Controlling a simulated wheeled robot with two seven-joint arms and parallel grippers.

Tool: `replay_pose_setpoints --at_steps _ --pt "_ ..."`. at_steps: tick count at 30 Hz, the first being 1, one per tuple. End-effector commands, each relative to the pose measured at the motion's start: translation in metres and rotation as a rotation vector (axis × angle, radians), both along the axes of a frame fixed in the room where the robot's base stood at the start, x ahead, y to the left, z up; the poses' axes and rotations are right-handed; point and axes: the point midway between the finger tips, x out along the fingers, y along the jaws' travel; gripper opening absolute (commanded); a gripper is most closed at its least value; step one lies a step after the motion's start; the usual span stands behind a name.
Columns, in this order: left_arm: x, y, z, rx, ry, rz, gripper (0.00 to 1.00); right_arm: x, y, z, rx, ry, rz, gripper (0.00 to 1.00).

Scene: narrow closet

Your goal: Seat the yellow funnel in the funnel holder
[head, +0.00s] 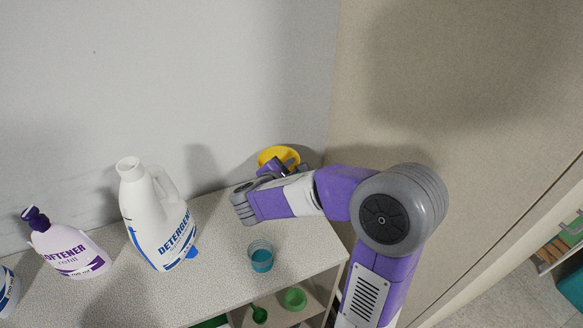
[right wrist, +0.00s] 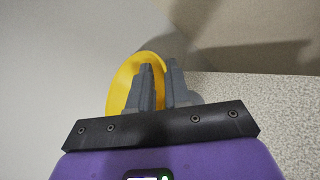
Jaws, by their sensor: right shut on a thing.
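The yellow funnel (head: 279,154) is at the back right corner of the shelf top, close to the wall. My right gripper (head: 287,168) is at the funnel, partly covered by my own wrist in the head view. In the right wrist view the funnel (right wrist: 122,85) shows as a yellow round rim behind and left of the grey fingers (right wrist: 162,75). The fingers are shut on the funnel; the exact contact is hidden. I cannot make out the funnel holder in either view. My left gripper is not in view.
A white detergent bottle (head: 150,215), a softener bottle (head: 68,245) and a clear cup with blue liquid (head: 261,257) stand on the speckled shelf top (head: 215,285). Green items (head: 293,299) sit on the shelf below. Walls close in behind and to the right.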

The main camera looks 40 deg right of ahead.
Motion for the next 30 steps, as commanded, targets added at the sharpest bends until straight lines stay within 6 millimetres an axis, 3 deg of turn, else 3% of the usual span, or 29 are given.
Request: replay_pose_setpoints --at_steps 30 --pt "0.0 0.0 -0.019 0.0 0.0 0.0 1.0 0.0 0.0 -0.019 0.0 0.0 0.0 0.0"
